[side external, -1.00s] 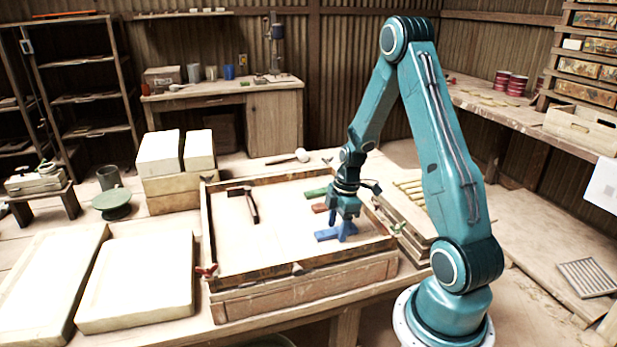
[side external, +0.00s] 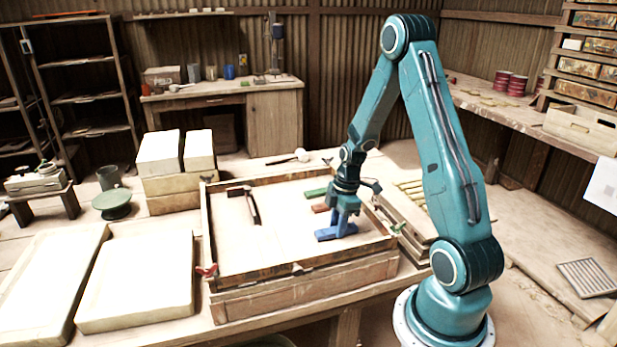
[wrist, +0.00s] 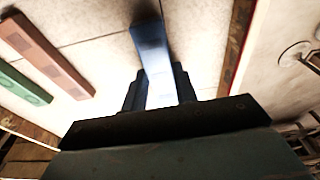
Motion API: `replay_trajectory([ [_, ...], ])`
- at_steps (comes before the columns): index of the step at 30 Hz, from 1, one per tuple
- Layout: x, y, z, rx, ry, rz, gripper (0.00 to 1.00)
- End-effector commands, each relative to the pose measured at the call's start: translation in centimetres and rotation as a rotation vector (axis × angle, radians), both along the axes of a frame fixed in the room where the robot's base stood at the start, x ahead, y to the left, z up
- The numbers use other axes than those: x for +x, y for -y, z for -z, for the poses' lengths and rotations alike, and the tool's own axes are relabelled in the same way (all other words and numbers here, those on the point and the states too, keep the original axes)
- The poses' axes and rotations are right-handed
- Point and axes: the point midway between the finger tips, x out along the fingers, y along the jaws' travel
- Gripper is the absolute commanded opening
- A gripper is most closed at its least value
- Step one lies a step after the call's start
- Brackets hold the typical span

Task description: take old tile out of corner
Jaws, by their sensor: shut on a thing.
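A blue bar-shaped piece (side external: 328,235) is at the right front inside the wooden frame (side external: 232,274). My gripper (side external: 343,222) is over its right part and shut on it. In the wrist view the blue piece (wrist: 154,55) runs up between my two dark fingers (wrist: 158,92). Whether it touches the pale bed or hangs just above it, I cannot tell. A red-brown bar (side external: 319,208) and a green bar (side external: 315,193) lie behind it on the bed. They also show at left in the wrist view, red-brown (wrist: 45,52) and green (wrist: 22,84). I cannot tell which piece is the old tile.
A dark angled tool (side external: 252,208) lies in the left of the frame. Red (side external: 206,270) and green (side external: 398,228) wing clamps sit at the frame's edges. Pale slabs (side external: 140,278) lie to the left. The middle of the bed is clear.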

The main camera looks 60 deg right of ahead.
Motion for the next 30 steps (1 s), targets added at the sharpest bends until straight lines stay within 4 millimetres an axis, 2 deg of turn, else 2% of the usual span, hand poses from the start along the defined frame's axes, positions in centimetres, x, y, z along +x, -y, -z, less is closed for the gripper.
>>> replay_trajectory([
  [5,0.1,0.1,-1.3,-0.003,0.003,0.001,0.04],
  [11,0.1,0.1,-3.8,-0.004,0.004,0.0,0.04],
  [30,0.1,0.1,-16.4,-0.004,0.004,0.0,0.04],
])
